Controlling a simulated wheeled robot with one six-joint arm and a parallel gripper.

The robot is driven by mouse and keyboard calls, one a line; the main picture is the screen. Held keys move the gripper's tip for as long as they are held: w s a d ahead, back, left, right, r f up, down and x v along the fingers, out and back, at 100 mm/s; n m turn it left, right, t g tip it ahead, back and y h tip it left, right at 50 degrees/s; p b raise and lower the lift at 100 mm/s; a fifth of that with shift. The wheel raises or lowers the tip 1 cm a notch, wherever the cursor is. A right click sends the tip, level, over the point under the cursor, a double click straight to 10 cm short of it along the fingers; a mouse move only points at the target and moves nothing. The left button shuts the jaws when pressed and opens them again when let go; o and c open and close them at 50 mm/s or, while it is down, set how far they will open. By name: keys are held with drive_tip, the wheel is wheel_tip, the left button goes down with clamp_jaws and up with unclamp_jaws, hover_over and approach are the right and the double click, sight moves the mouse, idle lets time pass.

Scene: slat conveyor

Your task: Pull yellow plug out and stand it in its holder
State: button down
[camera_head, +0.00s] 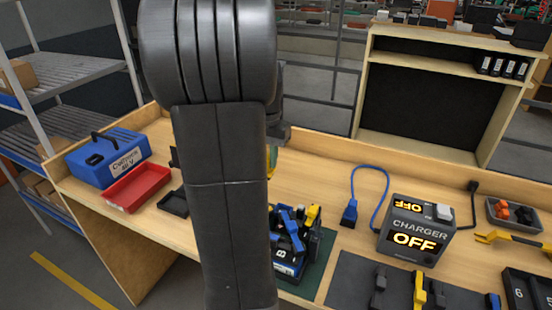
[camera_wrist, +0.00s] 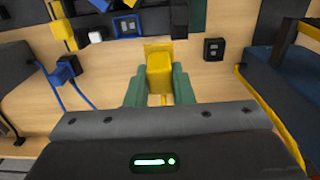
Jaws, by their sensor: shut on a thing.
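My gripper (camera_wrist: 159,90) has green fingers, one on each side of a yellow plug (camera_wrist: 159,72), and is shut on it in the wrist view. A wider yellow part shows just beyond the plug; I cannot tell whether it belongs to the plug. In the head view my arm hides most of the gripper, and only a sliver of yellow and green shows at its right edge. A yellow upright piece (camera_head: 419,287) stands on the dark mat at the front. I cannot tell which thing is the plug's holder.
A grey charger (camera_head: 417,230) reading OFF stands right of centre, with a blue plug (camera_head: 349,213) and cable beside it. A dark block with blue and yellow parts (camera_head: 313,216) is on a green mat. A red tray (camera_head: 138,187) and blue case (camera_head: 100,160) are left.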

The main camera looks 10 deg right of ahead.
drive_tip(key=w+a+f+p, duration=0.1)
drive_tip(key=w+a+p, duration=0.2)
drive_tip(key=w+a, duration=0.4)
drive_tip(key=w, duration=0.4)
drive_tip(key=shift+f, duration=0.1)
idle(0.5)
drive_tip(key=shift+f+b, duration=2.75)
drive_tip(key=shift+f, duration=2.05)
drive_tip(key=shift+f+b, duration=0.65)
drive_tip(key=shift+f, duration=0.45)
drive_tip(key=c, duration=1.2)
unclamp_jaws()
drive_tip(key=shift+o, duration=0.2)
drive_tip(key=shift+r, duration=0.1)
wheel_tip(320, 180, up, 14)
drive_tip(key=b, duration=0.1)
